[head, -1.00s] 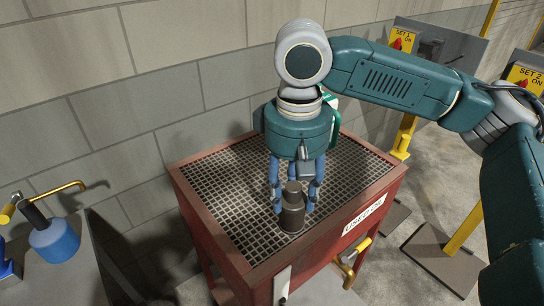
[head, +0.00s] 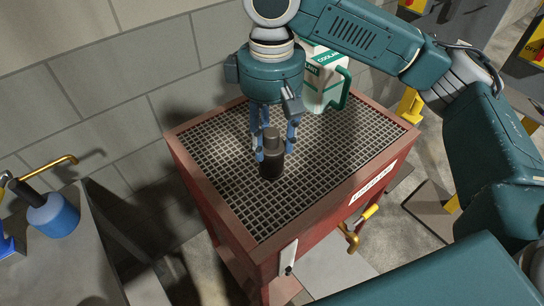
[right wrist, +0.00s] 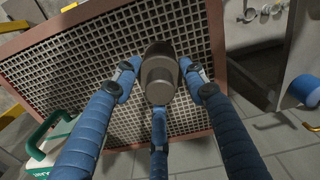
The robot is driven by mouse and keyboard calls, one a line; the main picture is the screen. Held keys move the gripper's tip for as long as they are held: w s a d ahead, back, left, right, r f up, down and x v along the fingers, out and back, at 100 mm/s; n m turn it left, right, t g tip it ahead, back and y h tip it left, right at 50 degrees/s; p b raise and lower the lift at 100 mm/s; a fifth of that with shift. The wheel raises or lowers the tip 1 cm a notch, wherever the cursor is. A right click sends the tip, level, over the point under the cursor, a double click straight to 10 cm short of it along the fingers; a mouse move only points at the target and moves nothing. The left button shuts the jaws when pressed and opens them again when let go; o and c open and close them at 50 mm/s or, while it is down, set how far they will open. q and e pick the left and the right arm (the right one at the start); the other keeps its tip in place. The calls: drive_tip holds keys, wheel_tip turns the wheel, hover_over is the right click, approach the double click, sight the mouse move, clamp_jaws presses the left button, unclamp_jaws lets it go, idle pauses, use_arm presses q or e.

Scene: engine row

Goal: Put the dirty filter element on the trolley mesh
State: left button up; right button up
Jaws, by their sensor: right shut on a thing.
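The dirty filter element (head: 271,165) is a dark grey-brown stepped cylinder, upright over the left-middle part of the trolley mesh (head: 330,155). My right gripper (head: 274,152) points down with its blue fingers shut around it. In the right wrist view the filter element (right wrist: 159,78) sits between the three fingers, with the mesh (right wrist: 75,70) behind it. I cannot tell whether its base touches the mesh. My left gripper is not in view.
A white and green coolant jug (head: 325,80) stands at the mesh's back corner. The red trolley rim (head: 225,225) borders the mesh, and the front half is clear. A grey bench with a blue cylinder (head: 54,216) stands at the left. A block wall is behind.

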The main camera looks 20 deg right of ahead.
sight(271, 161)
wheel_tip(271, 161, down, 2)
drive_tip(key=shift+s+f, duration=0.1)
drive_tip(key=shift+f, duration=0.15)
wheel_tip(271, 161, down, 4)
drive_tip(key=shift+p, duration=0.4)
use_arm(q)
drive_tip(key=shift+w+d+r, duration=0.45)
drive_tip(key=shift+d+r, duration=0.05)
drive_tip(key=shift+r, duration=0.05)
use_arm(e)
drive_tip(key=shift+f, duration=0.1)
drive_tip(key=o, duration=1.4)
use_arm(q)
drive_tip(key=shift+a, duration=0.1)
use_arm(e)
wheel_tip(271, 161, up, 12)
drive_tip(key=shift+r+b, duration=0.15)
drive_tip(key=shift+b, duration=0.45)
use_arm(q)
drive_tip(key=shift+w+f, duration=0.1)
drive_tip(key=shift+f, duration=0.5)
